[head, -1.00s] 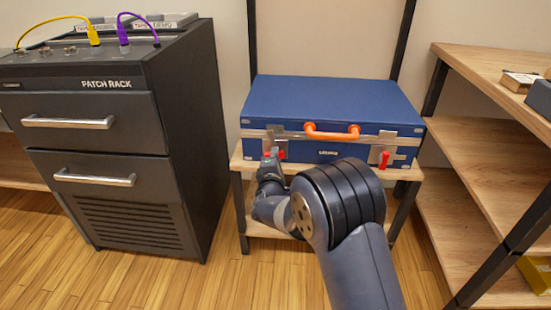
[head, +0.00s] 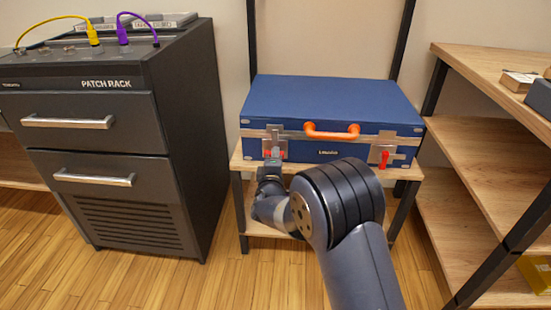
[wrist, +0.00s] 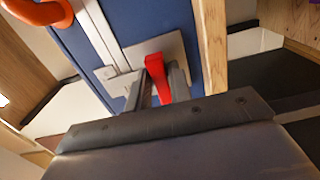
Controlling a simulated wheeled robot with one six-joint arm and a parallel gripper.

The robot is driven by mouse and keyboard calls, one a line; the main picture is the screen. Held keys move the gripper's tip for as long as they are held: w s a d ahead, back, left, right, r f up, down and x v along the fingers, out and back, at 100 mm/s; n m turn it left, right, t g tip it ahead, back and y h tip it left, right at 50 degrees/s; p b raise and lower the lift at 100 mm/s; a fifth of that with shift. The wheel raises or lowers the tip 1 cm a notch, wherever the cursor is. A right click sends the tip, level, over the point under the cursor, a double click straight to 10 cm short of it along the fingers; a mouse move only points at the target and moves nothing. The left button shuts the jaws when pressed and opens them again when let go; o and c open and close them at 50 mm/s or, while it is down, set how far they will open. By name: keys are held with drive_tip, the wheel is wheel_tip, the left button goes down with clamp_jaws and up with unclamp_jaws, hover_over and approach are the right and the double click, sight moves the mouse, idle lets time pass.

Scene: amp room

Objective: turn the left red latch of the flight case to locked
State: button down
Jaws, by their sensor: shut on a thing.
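The blue flight case (head: 330,97) lies shut on a small wooden stand, its front towards me. My gripper (head: 272,157) is at its left latch, the fingers mostly covering it. Bits of the left red latch (head: 283,154) show on either side of the fingers. In the wrist view the left red latch (wrist: 157,78) sticks out from its metal plate (wrist: 168,47), between the two fingers of my gripper (wrist: 160,84), which is shut on it. The right red latch (head: 384,159) points down.
An orange handle (head: 332,132) is on the case front, between the latches. The dark patch rack (head: 180,130) stands to the left and wooden shelves (head: 480,140) to the right. Floor in front of the stand (head: 238,160) is free except for my arm.

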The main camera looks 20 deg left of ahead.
drive_tip(key=c, duration=1.3)
unclamp_jaws()
drive_tip(key=p+v, duration=0.2)
drive_tip(key=v, duration=0.9)
drive_tip(key=shift+a+f+p, duration=0.1)
drive_tip(key=shift+p, duration=0.25)
drive_tip(key=shift+w, duration=0.15)
drive_tip(key=b+x, duration=0.2)
drive_tip(key=x, duration=0.8)
drive_tip(key=shift+w+b, duration=0.35)
drive_tip(key=shift+s, duration=0.1)
